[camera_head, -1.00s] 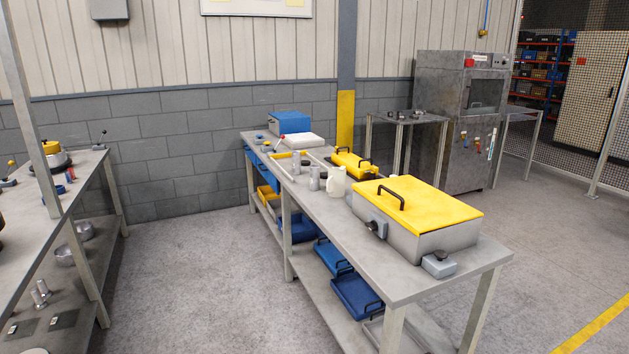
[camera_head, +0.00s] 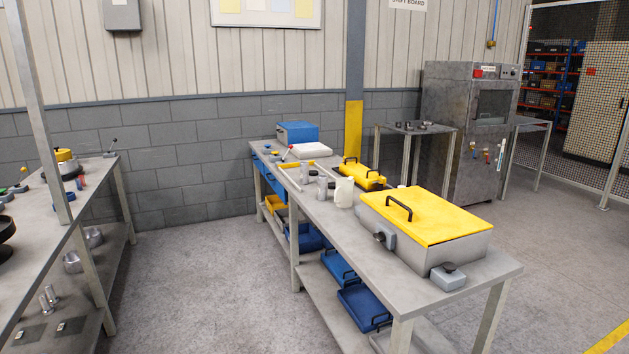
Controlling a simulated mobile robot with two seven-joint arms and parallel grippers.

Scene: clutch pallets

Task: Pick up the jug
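A small cream-white jug (camera_head: 344,192) stands upright on the long grey workbench (camera_head: 345,236), near the middle of its length. It is just left of a grey box with a yellow lid (camera_head: 425,216). Neither of my grippers shows in the view.
Behind the jug lies a yellow-lidded case (camera_head: 361,173). A blue box (camera_head: 297,133) and a white pad (camera_head: 310,151) are at the bench's far end. Another workbench (camera_head: 88,206) stands at left. The floor (camera_head: 205,285) between the benches is clear.

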